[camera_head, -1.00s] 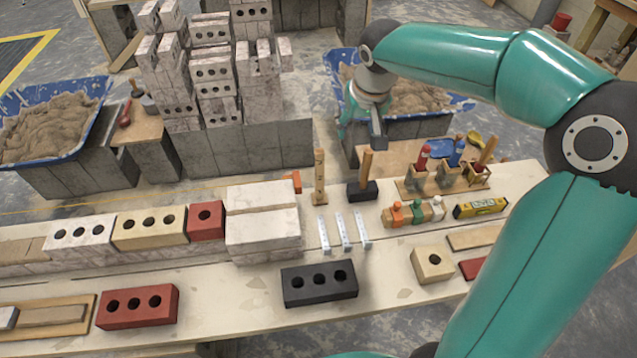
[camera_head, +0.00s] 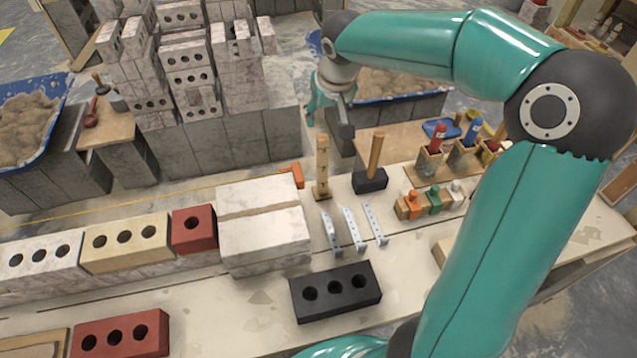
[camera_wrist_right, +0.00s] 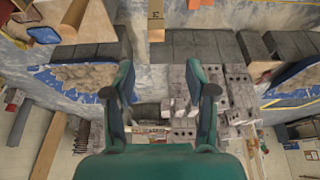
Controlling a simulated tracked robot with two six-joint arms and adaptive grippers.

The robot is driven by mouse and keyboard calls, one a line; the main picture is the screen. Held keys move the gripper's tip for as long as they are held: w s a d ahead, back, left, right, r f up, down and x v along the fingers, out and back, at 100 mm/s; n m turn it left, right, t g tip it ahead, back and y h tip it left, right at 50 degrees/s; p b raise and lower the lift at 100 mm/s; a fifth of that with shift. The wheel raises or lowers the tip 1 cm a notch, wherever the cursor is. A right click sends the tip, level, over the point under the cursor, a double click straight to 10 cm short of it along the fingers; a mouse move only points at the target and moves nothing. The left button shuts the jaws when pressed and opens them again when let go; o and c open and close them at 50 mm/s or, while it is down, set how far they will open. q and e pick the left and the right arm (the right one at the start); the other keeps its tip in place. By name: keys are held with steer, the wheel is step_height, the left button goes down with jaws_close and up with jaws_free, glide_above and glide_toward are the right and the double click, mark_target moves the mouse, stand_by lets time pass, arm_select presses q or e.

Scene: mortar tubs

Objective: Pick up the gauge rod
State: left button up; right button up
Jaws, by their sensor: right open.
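The gauge rod (camera_head: 322,168) is a narrow wooden stick with dark marks, standing upright on the bench behind the metal strips. My right gripper (camera_head: 331,112) is behind and above the rod's top in the head view, apart from it. Its two teal fingers are spread and empty in the right wrist view (camera_wrist_right: 159,85). A wooden piece with a dark mark, which looks like the rod (camera_wrist_right: 156,20), shows at the top of that view, beyond the fingers. My left gripper is not in view.
A mallet (camera_head: 371,178) stands close right of the rod, and an orange item (camera_head: 292,175) lies to its left. Metal strips (camera_head: 352,230) and a black brick (camera_head: 336,291) lie in front. A pale block stack (camera_head: 262,222) is front left. Brick piles (camera_head: 185,65) rise behind.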

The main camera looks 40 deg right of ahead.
mark_target(325, 137)
steer(key=x, duration=0.8)
steer(key=shift+s+d+f, duration=0.15)
steer(key=shift+d+f, duration=0.25)
steer(key=shift+d, duration=0.05)
steer(key=shift+x, duration=2.75)
steer(key=shift+a+r, duration=0.1)
steer(key=shift+a, duration=0.05)
jaws_close()
